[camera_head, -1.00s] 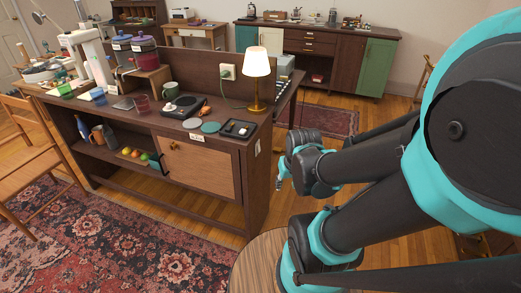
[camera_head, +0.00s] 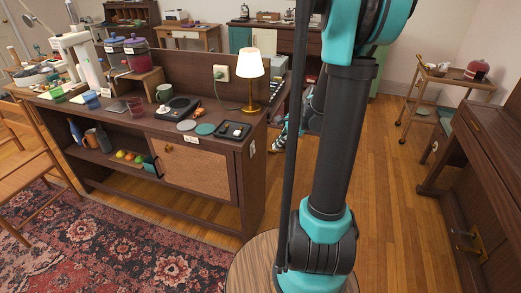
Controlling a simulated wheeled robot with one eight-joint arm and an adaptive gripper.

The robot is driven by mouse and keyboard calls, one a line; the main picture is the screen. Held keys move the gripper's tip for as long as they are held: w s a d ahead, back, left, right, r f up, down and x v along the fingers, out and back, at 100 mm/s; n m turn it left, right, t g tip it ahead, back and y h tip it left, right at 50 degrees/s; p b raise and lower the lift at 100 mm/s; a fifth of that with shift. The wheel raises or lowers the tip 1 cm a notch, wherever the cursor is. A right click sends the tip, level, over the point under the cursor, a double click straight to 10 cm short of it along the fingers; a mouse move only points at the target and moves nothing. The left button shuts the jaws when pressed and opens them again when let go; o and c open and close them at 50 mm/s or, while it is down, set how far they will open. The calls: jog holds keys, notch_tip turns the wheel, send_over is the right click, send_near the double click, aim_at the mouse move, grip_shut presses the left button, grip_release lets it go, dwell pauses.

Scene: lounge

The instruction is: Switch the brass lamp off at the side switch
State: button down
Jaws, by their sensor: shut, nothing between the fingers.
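The brass lamp (camera_head: 249,75) stands on the right end of the dark wood sideboard (camera_head: 222,150). Its cream shade glows, so it is lit. A small pale switch plate (camera_head: 252,148) is on the sideboard's right end face, below the lamp. My gripper (camera_head: 279,142) shows as small teal and dark parts just right of that end face. It is shut and empty, and partly hidden behind my arm. I cannot tell whether it touches anything.
A wall-type socket (camera_head: 221,73) with a cord is on the sideboard's back panel. A black tray (camera_head: 235,130) lies by the lamp. A dark wooden piece of furniture (camera_head: 490,170) stands at right, with a trolley (camera_head: 445,90) behind. Wood floor (camera_head: 400,200) between is clear.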

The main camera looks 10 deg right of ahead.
aim_at(254, 149)
jog(key=w+d+f+m+y, duration=0.1)
jog(key=w+d+m, duration=0.3)
jog(key=w+m, duration=0.1)
jog(key=shift+w+f+m+y, duration=0.15)
jog(key=shift+w+m+y, duration=0.15)
jog(key=shift+w+m, duration=0.15)
jog(key=shift+a, duration=0.1)
jog(key=w+a+r+x, duration=0.1)
jog(key=a+x, duration=0.1)
jog(key=x, duration=1)
jog(key=shift+w+a, duration=0.15)
jog(key=shift+w, duration=0.2)
